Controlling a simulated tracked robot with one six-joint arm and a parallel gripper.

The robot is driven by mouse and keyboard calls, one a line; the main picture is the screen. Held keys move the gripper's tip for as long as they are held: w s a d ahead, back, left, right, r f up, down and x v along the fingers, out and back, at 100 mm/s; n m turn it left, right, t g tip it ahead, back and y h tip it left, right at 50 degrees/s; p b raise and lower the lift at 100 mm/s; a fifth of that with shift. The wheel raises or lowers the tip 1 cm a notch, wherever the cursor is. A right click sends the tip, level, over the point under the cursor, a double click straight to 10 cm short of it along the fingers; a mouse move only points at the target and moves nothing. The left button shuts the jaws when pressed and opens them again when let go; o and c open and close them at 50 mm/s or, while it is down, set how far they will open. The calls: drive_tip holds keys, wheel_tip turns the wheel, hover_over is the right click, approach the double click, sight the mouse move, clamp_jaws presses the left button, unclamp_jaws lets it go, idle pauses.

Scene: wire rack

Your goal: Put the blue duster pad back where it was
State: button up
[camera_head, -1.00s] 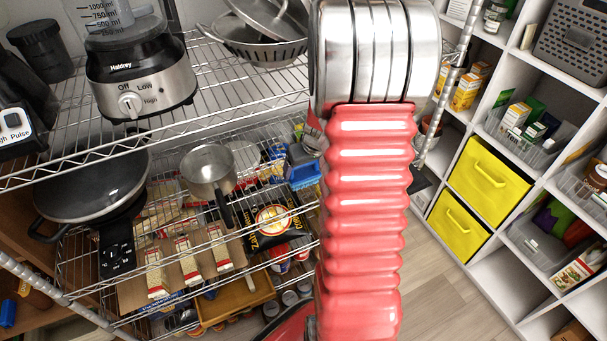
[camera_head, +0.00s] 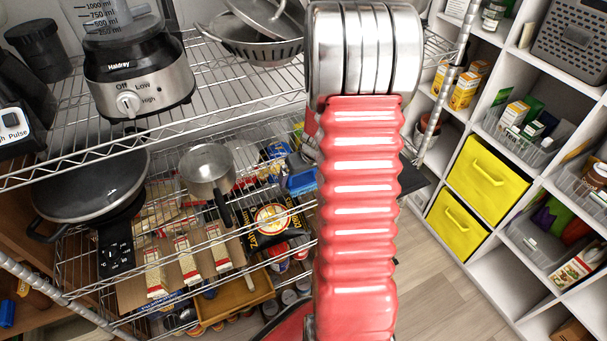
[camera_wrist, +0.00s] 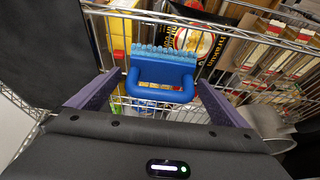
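The blue duster pad (camera_wrist: 163,74) is in the middle of the wrist view, with a ribbed light-blue strip along its far edge and a looped handle toward me. My gripper (camera_wrist: 160,80) has its two purple fingers on either side of the handle. The fingertips are close to its sides; I cannot tell whether they touch it. In the head view a blue thing, apparently the pad (camera_head: 298,179), shows just left of my red arm beside the wire rack. My fingers are hidden there.
The wire rack (camera_head: 235,107) holds a blender base (camera_head: 140,85), a dark pan (camera_head: 88,185), a small saucepan (camera_head: 207,168) and several food packages. A white cubby shelf (camera_head: 510,285) with yellow bins (camera_head: 488,178) stands at right. Bare floor (camera_head: 425,275) lies between them.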

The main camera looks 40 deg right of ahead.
drive_tip(key=shift+r, duration=0.1)
drive_tip(key=v, duration=1.2)
idle(0.4)
drive_tip(key=shift+a, duration=0.1)
idle(0.5)
drive_tip(key=a+r+n, duration=0.1)
drive_tip(key=a+r, duration=0.4)
drive_tip(key=a, duration=0.3)
drive_tip(key=a+r+n, duration=0.1)
drive_tip(key=a+r, duration=0.3)
drive_tip(key=a, duration=0.4)
drive_tip(key=s+a+r, duration=0.3)
drive_tip(key=s+a, duration=0.3)
drive_tip(key=a, duration=0.1)
drive_tip(key=s+a+r+n+t+y, duration=0.1)
drive_tip(key=s+a+r, duration=0.2)
drive_tip(key=s+a, duration=0.2)
drive_tip(key=shift+s+a, duration=0.4)
drive_tip(key=shift+a, duration=0.55)
drive_tip(key=shift+s, duration=0.1)
